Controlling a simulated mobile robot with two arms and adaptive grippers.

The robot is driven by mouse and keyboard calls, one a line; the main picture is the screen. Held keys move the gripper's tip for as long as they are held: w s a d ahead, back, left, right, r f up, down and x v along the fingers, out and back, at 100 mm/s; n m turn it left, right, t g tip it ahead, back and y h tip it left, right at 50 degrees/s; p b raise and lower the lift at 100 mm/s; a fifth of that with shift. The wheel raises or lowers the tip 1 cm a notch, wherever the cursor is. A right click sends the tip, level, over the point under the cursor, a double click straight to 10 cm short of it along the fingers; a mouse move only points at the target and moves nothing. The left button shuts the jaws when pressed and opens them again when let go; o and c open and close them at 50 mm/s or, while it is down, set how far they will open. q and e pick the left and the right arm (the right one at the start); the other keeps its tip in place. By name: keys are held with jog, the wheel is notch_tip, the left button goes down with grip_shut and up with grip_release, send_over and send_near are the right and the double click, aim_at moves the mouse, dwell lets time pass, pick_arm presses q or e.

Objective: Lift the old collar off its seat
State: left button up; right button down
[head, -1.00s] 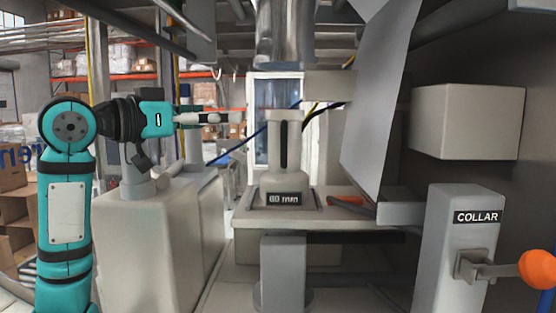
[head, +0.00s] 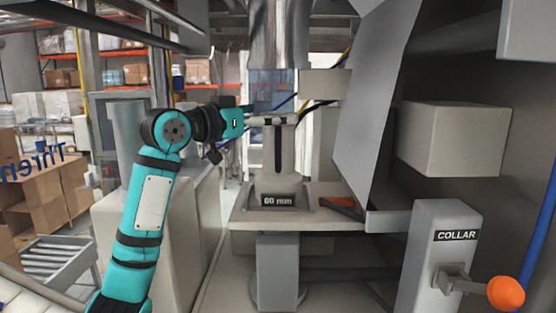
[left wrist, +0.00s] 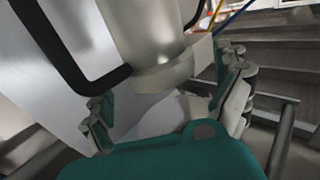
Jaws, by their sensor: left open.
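My left gripper (head: 283,120) reaches in from the left at the top of the collar's neck. Its fingers are open; they also show spread in the left wrist view (left wrist: 168,108), with pale surfaces between them. I cannot tell whether they touch the collar. My right gripper is not in view.
A shiny metal tube (head: 280,35) hangs just above the collar. A slanted grey panel (head: 373,100) stands at its right. A post labelled "COLLAR" (head: 441,260) carries a lever with an orange knob (head: 505,293). A pale cabinet (head: 165,225) is at the left.

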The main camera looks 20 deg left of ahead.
aim_at(278, 113)
pick_arm(q)
jog(key=p+x, duration=0.1)
jog(key=x, duration=0.2)
jog(key=shift+r, duration=0.1)
jog(key=shift+w+d, duration=0.15)
jog(key=shift+w, duration=0.2)
jog(key=shift+s, duration=0.1)
jog(key=shift+c, duration=0.3)
jog(key=shift+s, duration=0.1)
jog(key=shift+c, duration=1.1)
jog(key=c, duration=1.3)
jog(key=shift+c, duration=0.8)
